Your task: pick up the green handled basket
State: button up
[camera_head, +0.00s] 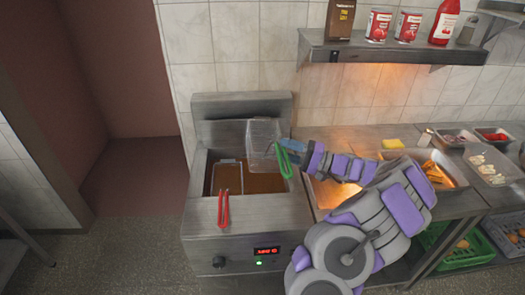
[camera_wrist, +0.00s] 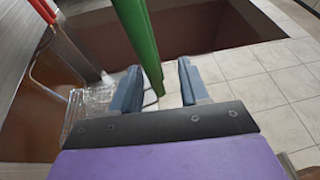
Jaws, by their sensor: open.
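The green-handled basket (camera_head: 263,143) is a wire mesh basket, tilted up at the back right of the fryer. Its green handle (camera_head: 284,162) points down toward the front. My gripper (camera_head: 287,146) is at the handle, coming from the right. In the wrist view the green handle (camera_wrist: 143,45) passes between the two open fingers of my gripper (camera_wrist: 158,82), closer to the left finger. I cannot tell whether they touch. Some wire mesh (camera_wrist: 90,103) shows beside the left finger.
A red-handled basket (camera_head: 223,207) sits in the fryer's (camera_head: 205,215) oil on the left. Its red handle also shows in the wrist view (camera_wrist: 43,10). A lit counter with trays (camera_head: 455,175) stands right. A shelf (camera_head: 385,47) with cans and bottles hangs above. Floor is free at left.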

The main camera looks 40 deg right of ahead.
aim_at(277, 146)
jog(key=shift+w+a+f, duration=0.1)
jog(key=shift+w+f, duration=0.15)
jog(key=shift+w, duration=0.15)
jog(key=shift+w+d+f+b, duration=0.1)
jog(key=shift+w+d+b, duration=0.15)
jog(key=shift+w, duration=0.35)
jog(key=shift+w+d+f+b, duration=0.1)
jog(key=shift+w+d+b, duration=0.1)
jog(key=shift+w, duration=0.35)
jog(key=shift+a+r, duration=0.25)
jog(key=shift+a, duration=0.3)
jog(key=shift+a+r, duration=0.2)
jog(key=shift+a, duration=0.3)
jog(key=shift+c, duration=0.4)
jog(key=shift+a, duration=0.4)
jog(key=shift+c, duration=0.8)
jog(key=shift+d, duration=0.1)
jog(key=c, duration=0.3)
jog(key=shift+s+d+f, duration=0.15)
jog(key=shift+d+f, duration=0.05)
jog(key=shift+d, duration=0.6)
grip_shut()
jog(key=shift+a, duration=0.3)
